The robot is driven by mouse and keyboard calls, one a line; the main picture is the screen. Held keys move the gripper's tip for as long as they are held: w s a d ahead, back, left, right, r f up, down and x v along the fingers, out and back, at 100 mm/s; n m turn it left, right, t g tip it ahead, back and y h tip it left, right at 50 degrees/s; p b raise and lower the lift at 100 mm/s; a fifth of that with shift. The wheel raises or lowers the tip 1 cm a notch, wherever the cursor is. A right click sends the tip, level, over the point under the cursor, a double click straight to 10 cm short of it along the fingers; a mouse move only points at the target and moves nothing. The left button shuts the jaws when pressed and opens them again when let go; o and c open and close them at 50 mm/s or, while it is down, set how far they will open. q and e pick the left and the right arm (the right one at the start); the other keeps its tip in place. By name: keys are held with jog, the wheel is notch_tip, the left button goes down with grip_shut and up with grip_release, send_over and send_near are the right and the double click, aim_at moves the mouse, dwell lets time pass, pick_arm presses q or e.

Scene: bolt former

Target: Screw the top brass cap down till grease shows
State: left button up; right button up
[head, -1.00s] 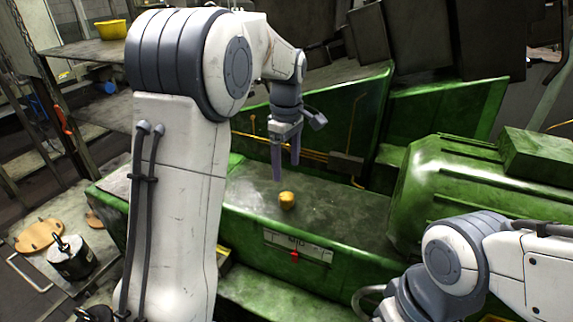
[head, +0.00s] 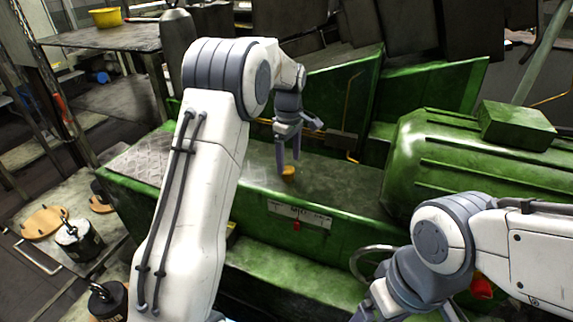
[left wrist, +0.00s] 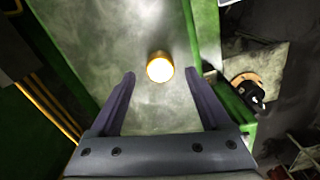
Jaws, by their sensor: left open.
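The brass cap (head: 288,173) is a small yellow round piece on the grey top plate of the green machine. In the left wrist view the cap (left wrist: 160,67) shows as a bright round face between and slightly beyond the fingertips. My left gripper (head: 288,166) points down at the cap with its fingers spread, close to it in the head view. In the left wrist view the left gripper (left wrist: 159,76) is open, with clear gaps on both sides of the cap. No grease can be made out.
A green ribbed housing (head: 455,165) stands right of the plate. A scale with a red pointer (head: 296,225) is on the machine's front. A yellow bowl (head: 106,17) sits on the back table.

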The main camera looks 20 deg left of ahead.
aim_at(288, 169)
pick_arm(q)
jog(key=shift+f+p, duration=0.35)
jog(key=shift+f, duration=1.35)
jog(key=shift+a, duration=0.1)
